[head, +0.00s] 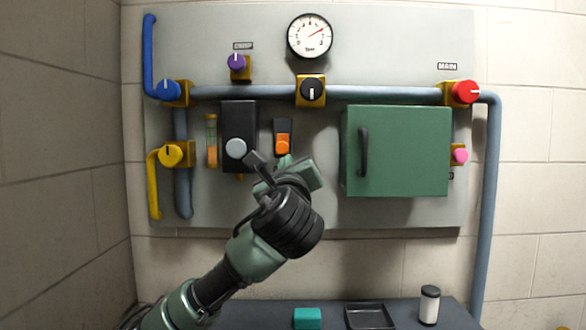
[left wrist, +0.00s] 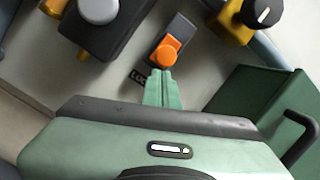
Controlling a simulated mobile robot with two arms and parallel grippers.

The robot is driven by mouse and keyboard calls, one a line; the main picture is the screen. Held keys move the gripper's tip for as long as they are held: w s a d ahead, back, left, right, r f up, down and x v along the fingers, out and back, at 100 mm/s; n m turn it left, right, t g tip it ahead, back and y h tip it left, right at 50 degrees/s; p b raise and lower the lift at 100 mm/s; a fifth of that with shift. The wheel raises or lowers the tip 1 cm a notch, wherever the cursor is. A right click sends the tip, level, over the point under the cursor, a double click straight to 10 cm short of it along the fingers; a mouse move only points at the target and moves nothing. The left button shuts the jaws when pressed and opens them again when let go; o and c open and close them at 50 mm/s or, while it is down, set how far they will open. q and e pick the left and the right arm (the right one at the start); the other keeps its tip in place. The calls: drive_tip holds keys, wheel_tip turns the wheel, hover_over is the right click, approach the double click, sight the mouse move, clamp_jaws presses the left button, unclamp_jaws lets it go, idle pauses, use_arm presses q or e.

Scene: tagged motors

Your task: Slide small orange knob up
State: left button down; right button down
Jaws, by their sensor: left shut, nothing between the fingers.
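The small orange knob (head: 283,141) sits at the lower part of its dark slider plate (head: 283,124) on the grey wall panel, in the head view. In the left wrist view the orange knob (left wrist: 166,52) shows on its plate (left wrist: 181,36). My left gripper (head: 284,162) is shut and empty, its fingertips just below the knob. In the left wrist view the shut fingers (left wrist: 162,75) point at the knob's lower end. I cannot tell whether they touch it. A small label beside the fingers is partly hidden. My right gripper is not in view.
A black box with a grey button (head: 236,148) is left of the slider. A green cabinet with a dark handle (head: 364,152) stands out to the right. A black knob (head: 312,88) and a pipe run above. A table with a tray (head: 369,316) is below.

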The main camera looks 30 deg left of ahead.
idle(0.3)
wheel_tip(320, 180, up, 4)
drive_tip(key=p, duration=0.3)
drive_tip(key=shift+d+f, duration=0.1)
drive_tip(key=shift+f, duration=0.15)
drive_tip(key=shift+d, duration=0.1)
